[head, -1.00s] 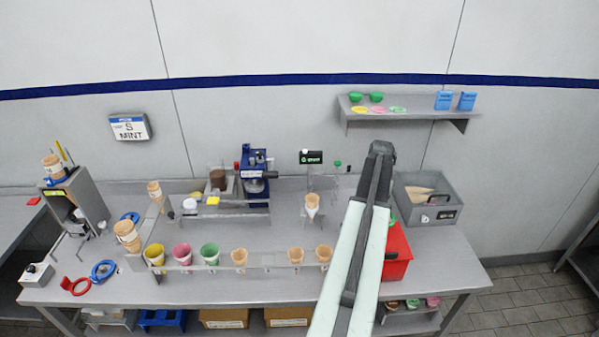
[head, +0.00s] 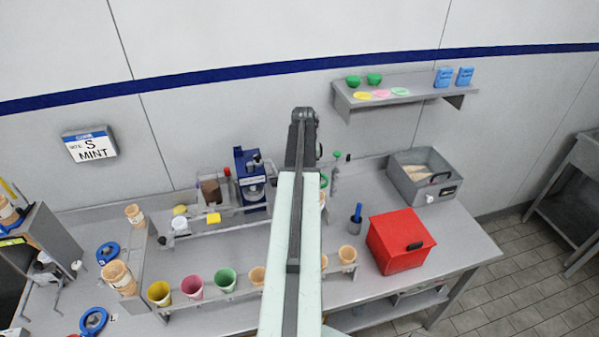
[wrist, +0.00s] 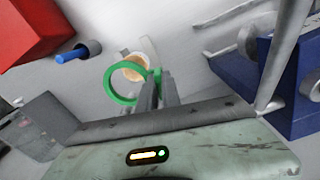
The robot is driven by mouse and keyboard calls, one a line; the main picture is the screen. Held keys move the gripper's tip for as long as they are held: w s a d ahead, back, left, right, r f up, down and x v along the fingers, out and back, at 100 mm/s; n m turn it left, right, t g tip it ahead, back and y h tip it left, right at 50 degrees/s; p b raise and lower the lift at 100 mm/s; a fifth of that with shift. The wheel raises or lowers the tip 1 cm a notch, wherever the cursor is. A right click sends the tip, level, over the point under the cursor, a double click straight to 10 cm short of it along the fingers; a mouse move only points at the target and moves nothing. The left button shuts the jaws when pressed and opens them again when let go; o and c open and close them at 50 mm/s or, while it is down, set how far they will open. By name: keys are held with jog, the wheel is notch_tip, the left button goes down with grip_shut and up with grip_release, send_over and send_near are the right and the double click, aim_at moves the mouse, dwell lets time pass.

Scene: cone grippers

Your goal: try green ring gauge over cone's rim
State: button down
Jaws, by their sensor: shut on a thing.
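My gripper (wrist: 155,90) is shut on the green ring gauge (wrist: 112,88), which juts out from the fingertips in the wrist view. A tan cone (wrist: 133,69) shows through the ring's opening, off toward its upper right side. I cannot tell whether the ring is around the cone's rim or above it. In the head view my arm hides most of this spot. A bit of the green ring (head: 323,182) shows just right of my arm, with a sliver of the cone (head: 322,198) below it.
A blue machine (head: 250,180) stands close left of my arm. A red box (head: 400,243) and a blue-handled tool in a holder (head: 355,219) are at right. A front rack holds yellow (head: 159,292), pink (head: 192,287) and green (head: 225,279) cups and tan cones. A shelf (head: 410,93) hangs above.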

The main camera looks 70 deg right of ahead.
jog(key=shift+a, duration=0.15)
notch_tip(320, 180, down, 6)
jog(key=b, duration=0.6)
jog(key=shift+s+f, duration=0.15)
dwell(1.4)
jog(key=shift+f+b, duration=0.35)
jog(key=shift+b, duration=0.15)
jog(key=shift+r, duration=0.15)
jog(key=shift+r+p, duration=0.3)
jog(key=shift+p, duration=0.15)
jog(key=shift+f+b, duration=0.45)
dwell(1.4)
jog(key=shift+r, duration=0.2)
